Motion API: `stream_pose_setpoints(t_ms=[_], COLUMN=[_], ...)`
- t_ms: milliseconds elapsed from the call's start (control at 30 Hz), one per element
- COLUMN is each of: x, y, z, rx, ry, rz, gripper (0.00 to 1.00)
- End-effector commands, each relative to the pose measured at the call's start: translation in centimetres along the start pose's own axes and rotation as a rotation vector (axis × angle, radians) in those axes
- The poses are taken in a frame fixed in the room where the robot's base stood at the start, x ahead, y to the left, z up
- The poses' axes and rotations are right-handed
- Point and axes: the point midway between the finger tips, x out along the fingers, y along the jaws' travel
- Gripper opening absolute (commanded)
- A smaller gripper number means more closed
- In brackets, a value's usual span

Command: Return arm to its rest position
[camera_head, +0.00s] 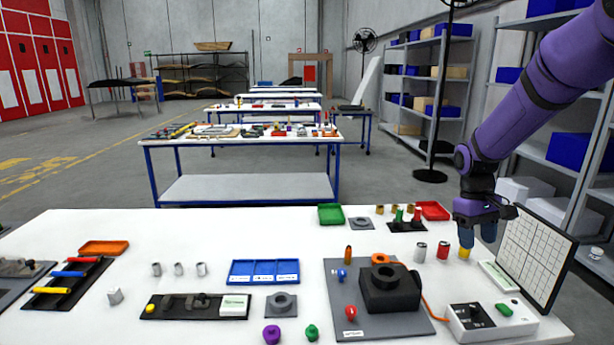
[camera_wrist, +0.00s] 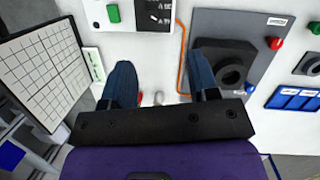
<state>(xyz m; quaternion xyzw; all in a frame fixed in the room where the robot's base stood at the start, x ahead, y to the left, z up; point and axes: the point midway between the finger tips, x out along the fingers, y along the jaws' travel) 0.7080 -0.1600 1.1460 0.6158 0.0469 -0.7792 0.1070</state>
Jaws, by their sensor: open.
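My gripper (camera_head: 477,243) hangs at the end of my purple arm, above the right side of the white table, pointing down. Its two blue fingers stand apart, and nothing is held between them. In the wrist view my gripper (camera_wrist: 160,78) also shows spread fingers with white tabletop between them. A yellow cylinder (camera_head: 464,254) stands right by the left fingertip in the head view; whether they touch I cannot tell. A red cylinder (camera_head: 443,250) and a grey cylinder (camera_head: 420,252) stand in a row to its left.
A gridded panel (camera_head: 533,255) stands upright close to the right of my gripper. A black block (camera_head: 390,290) on a grey plate and a white box (camera_head: 494,321) with a green switch lie in front. A rack with pegs (camera_head: 407,227) is behind left. Shelves (camera_head: 570,110) stand at right.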

Motion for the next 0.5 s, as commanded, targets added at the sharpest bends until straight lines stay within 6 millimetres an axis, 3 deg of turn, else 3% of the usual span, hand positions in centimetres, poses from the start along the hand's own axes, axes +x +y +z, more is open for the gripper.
stream_pose_setpoints(t_ms=[33,200,500], x=[-1.5,-5.4,-10.2], y=[-0.6,-2.6,-6.2], z=[1.1,4.8,11.8], rx=[0.009,0.048,0.110], ry=[0.030,0.122,0.285], rz=[0.007,0.020,0.028], gripper=[0.55,0.55,0.55])
